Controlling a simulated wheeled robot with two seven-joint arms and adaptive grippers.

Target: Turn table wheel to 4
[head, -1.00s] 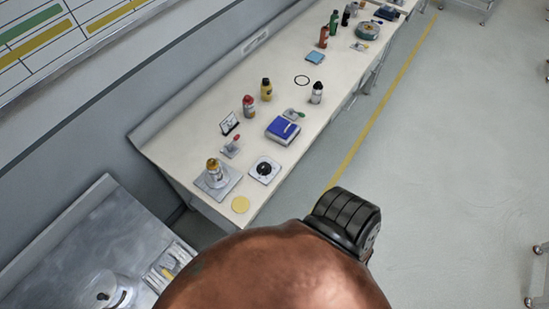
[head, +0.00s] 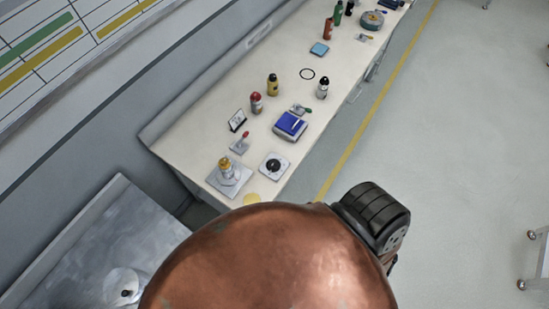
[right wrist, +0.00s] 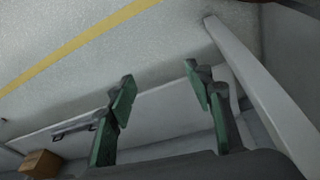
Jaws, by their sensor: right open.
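On the near end of the long white table (head: 205,129), a white square plate carries a round black knob (head: 273,165). I cannot tell for sure which of these is the table wheel, and no numbers are readable. My right gripper (right wrist: 160,91) shows in the right wrist view with its green-padded fingers apart and nothing between them. My left gripper is not in view.
A large copper-coloured form hides the bottom middle. The floor (head: 450,120) at right is mostly clear. A brown box (right wrist: 42,163) shows in the wrist view.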

